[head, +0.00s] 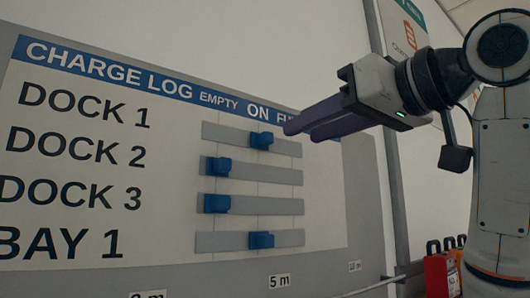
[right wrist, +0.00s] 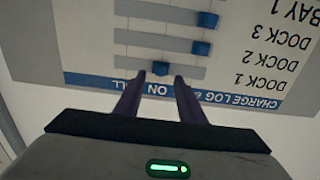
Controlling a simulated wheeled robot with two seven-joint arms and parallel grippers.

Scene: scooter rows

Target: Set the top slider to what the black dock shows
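The charge log board (head: 170,190) has slider rows for Dock 1, Dock 2, Dock 3 and Bay 1. The top slider's blue knob (head: 262,140) sits mid-track (head: 225,131), below "ON". My right gripper (head: 301,132) is open and empty, its purple fingers pointing at the board just right of that knob in the head view. In the right wrist view, upside down, the top knob (right wrist: 160,68) shows between and just beyond the fingertips (right wrist: 160,77); contact cannot be told. The fingers cover part of the "FULL" heading. The black dock and my left gripper are not in view.
The Dock 2 knob (head: 217,166) and Dock 3 knob (head: 216,203) sit at the left, under "EMPTY". The Bay 1 knob (head: 261,240) sits mid-track. A red object (head: 440,276) stands at lower right, near a grey post (head: 392,170).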

